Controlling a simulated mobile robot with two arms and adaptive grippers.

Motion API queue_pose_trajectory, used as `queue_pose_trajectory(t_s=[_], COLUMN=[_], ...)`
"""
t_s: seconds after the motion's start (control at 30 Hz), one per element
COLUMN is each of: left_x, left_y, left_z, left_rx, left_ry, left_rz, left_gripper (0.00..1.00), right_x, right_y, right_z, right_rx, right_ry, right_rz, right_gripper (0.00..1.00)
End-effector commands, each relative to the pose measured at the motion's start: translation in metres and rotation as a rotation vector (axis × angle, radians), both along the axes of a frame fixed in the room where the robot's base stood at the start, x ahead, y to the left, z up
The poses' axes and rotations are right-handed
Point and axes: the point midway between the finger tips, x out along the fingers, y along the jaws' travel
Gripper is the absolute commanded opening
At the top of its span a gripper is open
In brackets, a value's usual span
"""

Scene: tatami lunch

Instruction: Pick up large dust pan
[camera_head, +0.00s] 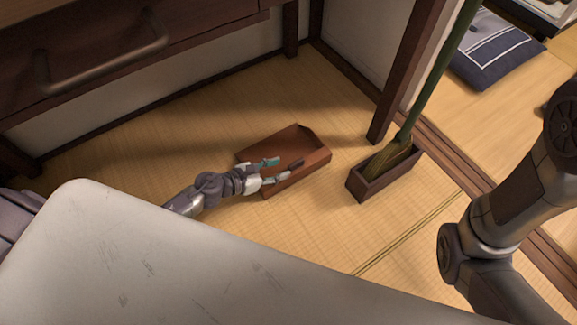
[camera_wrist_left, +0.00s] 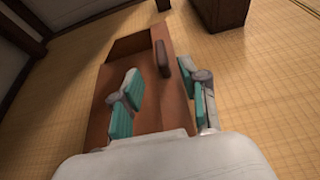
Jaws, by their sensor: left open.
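The large dust pan (camera_head: 312,158) is a reddish-brown wooden tray with raised walls, lying on the tatami floor in the middle of the head view. It has a small dark brown handle, which shows in the left wrist view (camera_wrist_left: 162,58). My left gripper (camera_head: 284,168) is over the pan with its fingers apart. In the left wrist view the gripper (camera_wrist_left: 165,95) is open and empty, and the handle stands just beyond and between the fingertips. I cannot tell whether the fingers touch the pan. My right gripper is out of view; only my right arm shows at the right.
A dark wooden box (camera_head: 384,178) holding a green-handled broom (camera_head: 402,140) stands right of the pan. A wooden cabinet (camera_head: 110,50) is at the upper left, and a wooden post (camera_head: 405,70) rises behind the box. A blue cushion (camera_head: 492,50) lies at the upper right.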

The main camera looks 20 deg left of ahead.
Motion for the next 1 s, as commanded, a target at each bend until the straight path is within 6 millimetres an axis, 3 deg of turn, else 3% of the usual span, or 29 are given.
queue_pose_trajectory(t_s=[0.5, 0.77, 0.87, 1.0], left_x=[0.041, 0.044, 0.044, 0.044], left_y=[-0.036, -0.038, -0.038, -0.038], left_z=[-0.017, -0.017, -0.017, -0.017], left_rx=[-0.001, -0.001, -0.001, -0.001], left_ry=[0.001, 0.001, 0.001, 0.001], left_rz=[-0.001, 0.001, 0.001, 0.001], left_gripper=[0.44, 0.44, 0.32, 0.09], right_x=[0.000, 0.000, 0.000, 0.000], right_y=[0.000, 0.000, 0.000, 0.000], right_z=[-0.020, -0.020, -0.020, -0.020], right_rx=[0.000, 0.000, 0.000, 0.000], right_ry=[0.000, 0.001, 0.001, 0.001], right_rz=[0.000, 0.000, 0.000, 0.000], right_gripper=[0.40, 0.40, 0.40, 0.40])
